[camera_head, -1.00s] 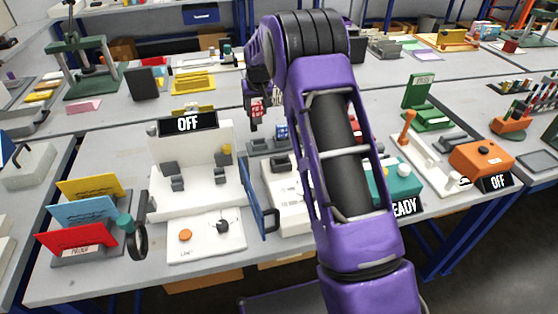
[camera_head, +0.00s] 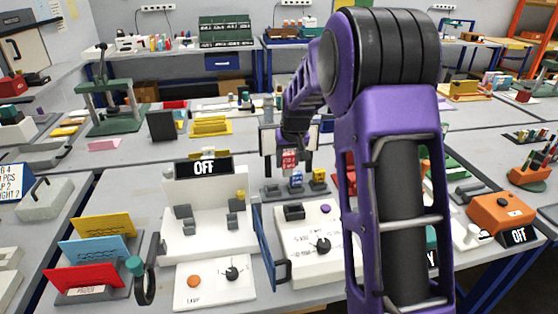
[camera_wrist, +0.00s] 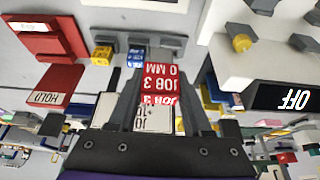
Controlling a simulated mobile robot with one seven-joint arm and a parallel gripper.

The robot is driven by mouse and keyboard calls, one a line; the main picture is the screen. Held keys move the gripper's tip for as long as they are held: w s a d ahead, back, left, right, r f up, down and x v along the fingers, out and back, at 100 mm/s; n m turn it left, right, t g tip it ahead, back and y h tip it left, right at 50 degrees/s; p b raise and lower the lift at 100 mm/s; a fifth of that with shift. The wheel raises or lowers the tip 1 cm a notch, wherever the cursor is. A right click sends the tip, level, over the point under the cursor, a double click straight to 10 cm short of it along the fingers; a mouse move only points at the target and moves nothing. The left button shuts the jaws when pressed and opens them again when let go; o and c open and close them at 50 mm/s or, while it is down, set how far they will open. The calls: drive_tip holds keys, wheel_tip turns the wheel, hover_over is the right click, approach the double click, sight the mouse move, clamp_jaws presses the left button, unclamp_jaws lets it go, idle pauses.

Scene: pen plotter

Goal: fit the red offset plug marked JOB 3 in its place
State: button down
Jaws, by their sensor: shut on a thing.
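The red offset plug marked JOB 3 (camera_head: 289,161) is between the fingers of my gripper (camera_head: 291,147), which is shut on it. The plug is in the air, apart from the rack. The plug rack (camera_head: 270,192) holds a blue plug (camera_head: 297,178) and a yellow plug (camera_head: 319,176). A white control box (camera_head: 300,240) has a dark block (camera_head: 294,212) on top; I cannot tell whether it is the plug's place.
The white machine (camera_head: 205,190) with an OFF display (camera_head: 204,167) stands to the left. A blue hinged guard (camera_head: 266,248) rises between it and the control box. A red HOLD block (camera_wrist: 55,90) shows in the wrist view. My arm hides much of the right side.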

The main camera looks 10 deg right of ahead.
drive_tip(key=r, duration=0.1)
hover_over(293, 205)
drive_tip(key=s, duration=0.2)
drive_tip(key=shift+w+f+b, duration=0.15)
drive_tip(key=shift+f+b, duration=1.4)
drive_tip(key=shift+f, duration=0.6)
drive_tip(key=shift+w+f+b, duration=0.15)
drive_tip(key=shift+f+b, duration=1.35)
drive_tip(key=shift+f, duration=0.6)
drive_tip(key=shift+f+b, duration=1.1)
drive_tip(key=shift+f, duration=0.4)
drive_tip(key=shift+c, duration=1.3)
unclamp_jaws()
drive_tip(key=shift+r, duration=0.1)
drive_tip(key=p+v, duration=0.2)
drive_tip(key=v, duration=1.5)
drive_tip(key=shift+p, duration=0.4)
